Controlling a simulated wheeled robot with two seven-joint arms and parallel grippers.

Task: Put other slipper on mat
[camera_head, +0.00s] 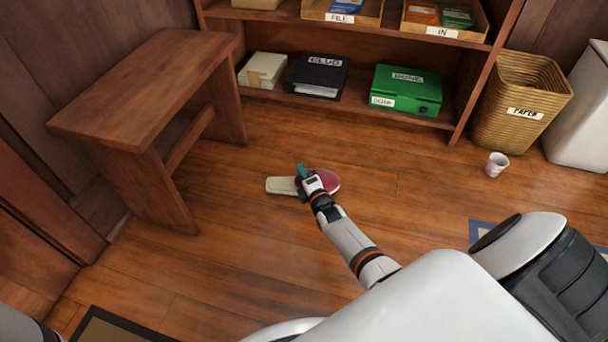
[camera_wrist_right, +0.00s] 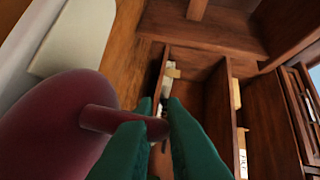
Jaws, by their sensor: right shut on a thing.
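A slipper with a dark red toe (camera_head: 330,181) and a cream sole (camera_head: 279,185) is at the middle of the floor in the head view. My right gripper (camera_head: 301,171) is over its middle. In the right wrist view, the teal fingers (camera_wrist_right: 157,125) are shut on a dark red bar-like part of the slipper (camera_wrist_right: 45,135). Whether the slipper touches the floor is hard to tell. A dark-bordered mat (camera_head: 108,330) shows partly at the lower left, and a blue-edged mat (camera_head: 484,230) shows partly at the right behind my body. My left gripper is out of view.
A wooden bench (camera_head: 150,85) stands at the left. A bookcase (camera_head: 455,75) with a black box (camera_head: 318,72) and a green box (camera_head: 405,90) is at the back. Floor around the slipper is clear.

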